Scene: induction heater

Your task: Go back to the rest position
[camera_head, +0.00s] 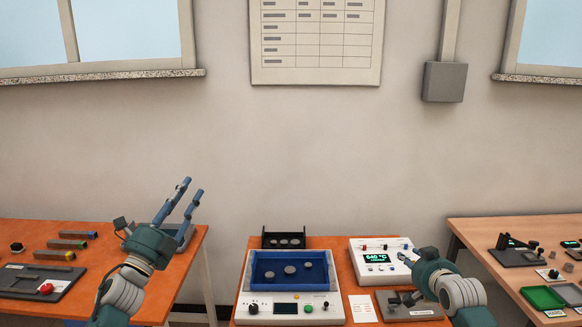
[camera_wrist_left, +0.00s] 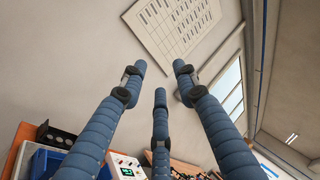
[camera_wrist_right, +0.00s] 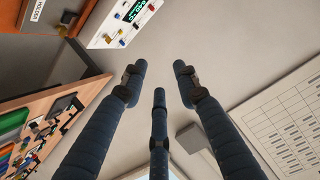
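My left gripper (camera_head: 194,187) is raised above the back right part of the left orange table in the head view, its fingers pointing up and away. In the left wrist view its three blue fingers (camera_wrist_left: 160,78) are spread, with nothing between them. My right gripper (camera_head: 410,257) is beside the white heater unit with the green display (camera_head: 378,258), its fingers mostly hidden behind its own body. In the right wrist view its three fingers (camera_wrist_right: 160,78) are spread and empty.
A blue tray with grey round pieces (camera_head: 329,283) sits on a white device (camera_head: 320,306) on the middle table. A black rack (camera_head: 270,240) stands behind it. The left table (camera_head: 85,285) and right table (camera_head: 480,230) hold small parts. Gaps separate the tables.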

